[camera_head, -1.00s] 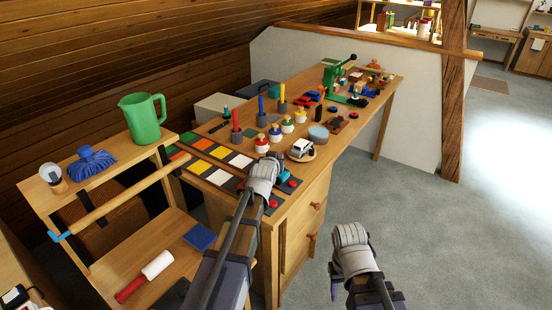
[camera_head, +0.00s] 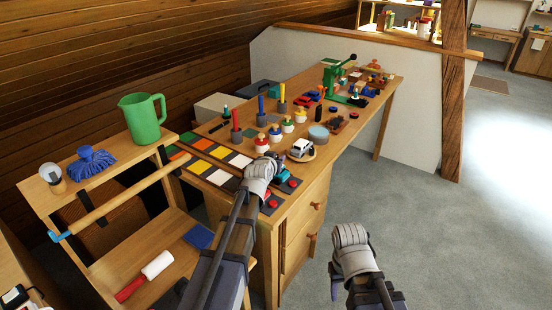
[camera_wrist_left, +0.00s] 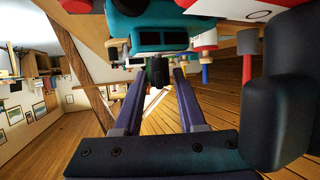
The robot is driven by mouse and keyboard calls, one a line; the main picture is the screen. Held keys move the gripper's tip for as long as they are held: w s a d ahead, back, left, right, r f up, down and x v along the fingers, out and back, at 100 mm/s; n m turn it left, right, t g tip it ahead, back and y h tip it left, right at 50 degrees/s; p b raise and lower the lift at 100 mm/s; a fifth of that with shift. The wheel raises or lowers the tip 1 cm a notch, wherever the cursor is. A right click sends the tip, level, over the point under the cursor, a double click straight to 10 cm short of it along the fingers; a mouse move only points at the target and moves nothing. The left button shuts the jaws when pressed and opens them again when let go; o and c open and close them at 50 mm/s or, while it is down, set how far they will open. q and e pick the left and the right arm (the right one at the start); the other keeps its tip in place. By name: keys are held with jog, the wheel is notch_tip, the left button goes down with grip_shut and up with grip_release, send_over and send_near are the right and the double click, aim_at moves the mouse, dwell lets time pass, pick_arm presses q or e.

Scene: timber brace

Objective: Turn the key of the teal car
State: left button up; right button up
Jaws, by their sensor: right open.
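The teal car (camera_head: 283,173) stands near the front edge of the workbench, partly hidden by my left gripper (camera_head: 262,172). In the left wrist view the teal car (camera_wrist_left: 158,36) fills the top, seen very close. A dark knob-like part, apparently its key (camera_wrist_left: 158,73), sticks out from the car. My left gripper's fingers (camera_wrist_left: 160,82) stand open on either side of this part, with a gap visible on each side. My right gripper (camera_head: 336,285) is open and empty over the floor, to the right of the bench.
The workbench (camera_head: 345,138) holds a white toy car (camera_head: 302,147), several coloured knobbed pieces, coloured tiles and a green press (camera_head: 332,75). The floor at right is clear.

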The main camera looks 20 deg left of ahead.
pick_arm(q)
jog(key=shift+o, duration=1.1)
jog(key=p+v, duration=0.3)
jog(key=v, duration=0.4)
jog(key=shift+s, duration=0.35)
jog(key=shift+r, duration=0.15)
